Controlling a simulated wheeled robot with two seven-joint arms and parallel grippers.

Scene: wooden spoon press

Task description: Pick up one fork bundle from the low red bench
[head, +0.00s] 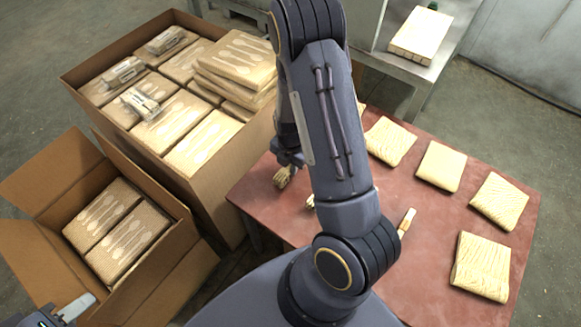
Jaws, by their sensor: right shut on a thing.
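The low red bench (340,222) fills the middle and right of the head view. My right gripper (287,164) is over its left part, partly hidden behind my own arm. It is shut on a small pale fork bundle (283,178) at the bench's left end. Another small pale bundle (311,202) shows only as a sliver beside my arm. A further small bundle (406,222) lies right of my arm on the bench. My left gripper (76,308) shows only in part at the bottom left corner, and its opening cannot be made out.
Several larger pale packs, one of them a pack (441,166), lie on the bench's right side. A large carton (213,176) of packs stands left of the bench, and a smaller open carton (171,258) is nearer. A grey table (379,52) stands behind.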

